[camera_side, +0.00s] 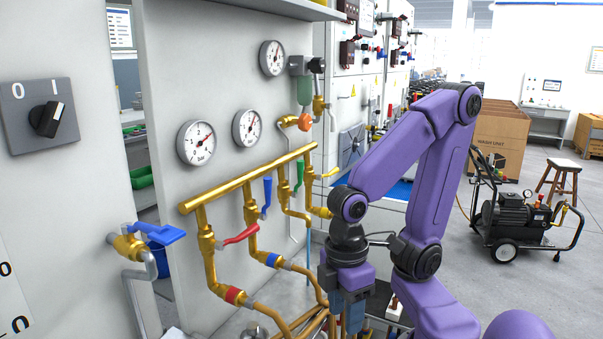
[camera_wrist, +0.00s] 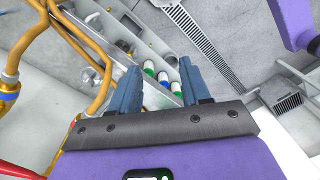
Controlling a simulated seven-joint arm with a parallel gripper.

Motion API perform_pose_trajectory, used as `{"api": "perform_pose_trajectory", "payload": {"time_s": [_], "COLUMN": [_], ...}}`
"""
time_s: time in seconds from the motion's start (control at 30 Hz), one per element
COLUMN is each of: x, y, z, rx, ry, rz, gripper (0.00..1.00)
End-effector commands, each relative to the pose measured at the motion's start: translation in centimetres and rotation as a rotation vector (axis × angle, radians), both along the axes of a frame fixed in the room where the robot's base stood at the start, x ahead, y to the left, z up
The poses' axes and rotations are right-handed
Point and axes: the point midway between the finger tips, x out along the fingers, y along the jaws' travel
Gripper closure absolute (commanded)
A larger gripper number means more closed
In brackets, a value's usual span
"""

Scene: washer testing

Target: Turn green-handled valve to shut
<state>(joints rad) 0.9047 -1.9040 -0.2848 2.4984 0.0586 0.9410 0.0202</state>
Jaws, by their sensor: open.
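The green-handled valve (camera_side: 299,174) sits on a branch of the brass manifold (camera_side: 250,178) in the side view. Its green lever stands roughly upright, in line with its pipe. It does not show in the wrist view. My gripper (camera_side: 346,312) points down, to the right of and below the green lever, apart from it. In the wrist view my gripper (camera_wrist: 158,76) has its two blue fingers spread with nothing held between them.
Blue (camera_side: 267,196) and red (camera_side: 242,235) levers sit left of the green one, with a yellow lever (camera_side: 331,172) to its right. Copper pipes (camera_wrist: 75,45) run beside my gripper. A grey tray with several coloured caps (camera_wrist: 150,68) lies beneath it.

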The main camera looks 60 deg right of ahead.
Motion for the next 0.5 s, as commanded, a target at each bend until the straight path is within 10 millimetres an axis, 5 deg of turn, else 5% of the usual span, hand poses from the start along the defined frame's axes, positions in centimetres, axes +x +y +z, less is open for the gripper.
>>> {"api": "perform_pose_trajectory", "payload": {"time_s": [0.5], "x": [2.8], "y": [-3.8], "z": [0.3], "rx": [0.055], "ry": [0.476], "rz": [-1.064], "gripper": [0.53]}}
